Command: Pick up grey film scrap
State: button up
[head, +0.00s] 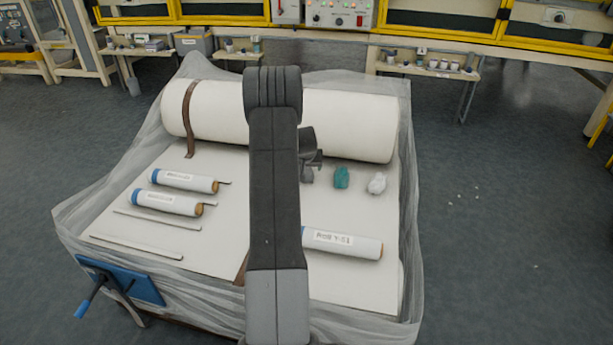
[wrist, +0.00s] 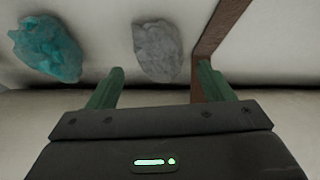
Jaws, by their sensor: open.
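The grey film scrap (wrist: 158,50) is a crumpled grey lump lying on the pale sheet. In the wrist view it sits ahead of my gripper (wrist: 161,68), between the lines of its two green fingers and just beyond or at the fingertips. My gripper is open with nothing in it. In the head view my gripper (head: 314,160) is beside my dark arm, and a small grey patch just below it seems to be the scrap, mostly hidden.
A teal scrap (wrist: 47,48) lies beside the grey one; a white scrap (head: 377,184) lies farther right. A brown strap (wrist: 218,38) runs close to the right finger. A large white roll (head: 345,122) lies behind; a labelled roll (head: 345,244) lies in front.

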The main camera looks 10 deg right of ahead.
aim_at(306, 169)
jog(key=b+x, duration=0.1)
jog(key=x, duration=0.4)
jog(key=shift+w+a+b, duration=0.15)
jog(key=shift+w+b, duration=0.1)
jog(key=shift+b, duration=0.15)
jog(key=shift+r, duration=0.1)
jog(key=c, duration=1.1)
jog(key=shift+o, duration=0.2)
